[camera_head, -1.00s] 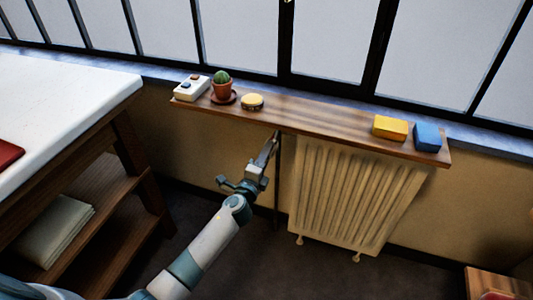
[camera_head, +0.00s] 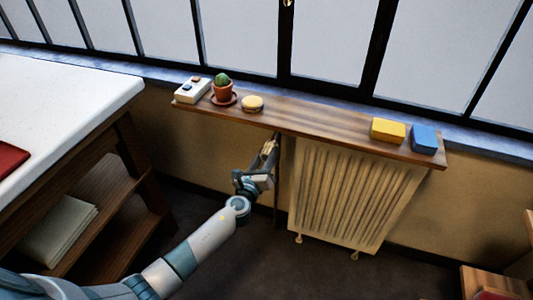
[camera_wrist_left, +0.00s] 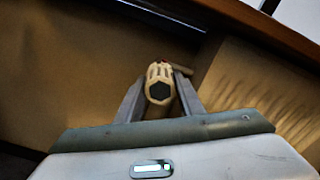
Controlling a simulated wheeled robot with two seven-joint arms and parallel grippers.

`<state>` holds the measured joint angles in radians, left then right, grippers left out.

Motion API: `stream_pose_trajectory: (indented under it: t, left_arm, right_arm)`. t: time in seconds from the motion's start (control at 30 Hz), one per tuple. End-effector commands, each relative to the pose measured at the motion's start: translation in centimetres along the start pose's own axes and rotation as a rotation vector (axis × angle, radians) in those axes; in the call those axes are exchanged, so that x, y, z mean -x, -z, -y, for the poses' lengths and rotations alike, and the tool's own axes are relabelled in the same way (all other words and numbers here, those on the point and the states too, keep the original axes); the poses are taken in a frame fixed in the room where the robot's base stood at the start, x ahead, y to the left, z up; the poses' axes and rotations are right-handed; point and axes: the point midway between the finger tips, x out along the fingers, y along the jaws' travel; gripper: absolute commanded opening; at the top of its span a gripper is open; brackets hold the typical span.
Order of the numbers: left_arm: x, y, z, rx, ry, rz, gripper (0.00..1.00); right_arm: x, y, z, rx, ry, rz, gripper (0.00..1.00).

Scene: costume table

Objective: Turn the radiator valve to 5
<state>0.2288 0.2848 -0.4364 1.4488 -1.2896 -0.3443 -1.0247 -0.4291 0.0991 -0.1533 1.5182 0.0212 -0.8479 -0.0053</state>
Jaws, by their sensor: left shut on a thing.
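The radiator valve (camera_wrist_left: 159,84) shows in the left wrist view as a pale ribbed knob with a dark hexagonal end. My left gripper (camera_wrist_left: 158,98) is shut on it, one finger on each side. In the head view my left gripper (camera_head: 270,148) is at the left end of the radiator (camera_head: 345,200), under the wooden shelf, and hides the valve. A small red mark shows at the knob's top in the wrist view. I cannot read any number on the knob. My right gripper is not in view.
The shelf (camera_head: 310,122) above holds a white box with buttons (camera_head: 191,90), a potted cactus (camera_head: 223,90), a round tin (camera_head: 252,103), a yellow block (camera_head: 388,130) and a blue block (camera_head: 424,138). A white-topped table (camera_head: 60,100) stands at left. The floor before the radiator is clear.

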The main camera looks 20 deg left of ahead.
Motion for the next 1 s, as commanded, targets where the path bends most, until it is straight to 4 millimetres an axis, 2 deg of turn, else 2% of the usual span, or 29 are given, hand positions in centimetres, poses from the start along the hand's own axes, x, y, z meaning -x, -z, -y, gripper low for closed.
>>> stream_pose_trajectory:
  t: [0.2, 0.5, 1.0]
  left_arm:
    - [0.1, 0.1, 0.0, -0.192, 0.000, -0.005, 0.12]
    - [0.1, 0.2, 0.0, -0.369, 0.000, -0.005, 0.12]
    - [0.1, 0.3, -0.1, -0.425, 0.000, -0.005, 0.12]
  right_arm:
    - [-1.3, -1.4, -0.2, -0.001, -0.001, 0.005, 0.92]
    - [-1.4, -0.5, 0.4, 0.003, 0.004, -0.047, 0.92]
    - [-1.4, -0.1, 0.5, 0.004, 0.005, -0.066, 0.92]
